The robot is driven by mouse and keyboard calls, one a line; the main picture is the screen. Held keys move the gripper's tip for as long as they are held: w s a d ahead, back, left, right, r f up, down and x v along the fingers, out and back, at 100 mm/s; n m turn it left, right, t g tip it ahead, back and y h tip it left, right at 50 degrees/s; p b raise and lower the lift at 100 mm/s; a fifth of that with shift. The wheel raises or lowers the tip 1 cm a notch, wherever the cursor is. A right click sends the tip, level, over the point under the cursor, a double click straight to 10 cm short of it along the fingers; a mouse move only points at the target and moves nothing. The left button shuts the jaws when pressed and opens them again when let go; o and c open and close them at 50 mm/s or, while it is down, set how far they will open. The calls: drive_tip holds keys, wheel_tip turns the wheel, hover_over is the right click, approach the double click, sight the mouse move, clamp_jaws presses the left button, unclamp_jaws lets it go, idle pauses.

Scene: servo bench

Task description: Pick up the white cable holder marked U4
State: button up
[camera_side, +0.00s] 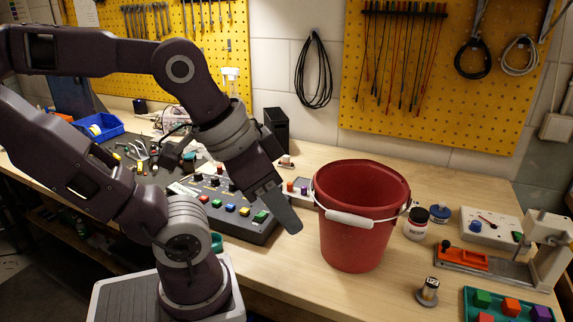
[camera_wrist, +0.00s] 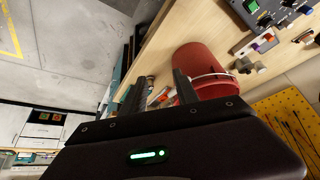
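I cannot make out a white cable holder marked U4 in either view; no U4 mark is legible. My gripper (camera_side: 288,222) points down and to the right above the bench, between the dark button panel (camera_side: 235,206) and the red bucket (camera_side: 361,238). In the wrist view my gripper (camera_wrist: 160,78) has its two dark fingers apart. Nothing is held between them. The red bucket (camera_wrist: 203,66) shows just beyond the right finger there.
A white jar (camera_side: 416,224), a white box with a blue knob (camera_side: 490,226), an orange-and-metal fixture (camera_side: 462,257) and a green tray (camera_side: 472,303) stand right of the bucket. A blue bin (camera_side: 98,127) sits at the left. Bare wood lies before the bucket.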

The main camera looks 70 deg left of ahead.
drive_tip(key=shift+o, duration=0.4)
drive_tip(key=shift+o, duration=1)
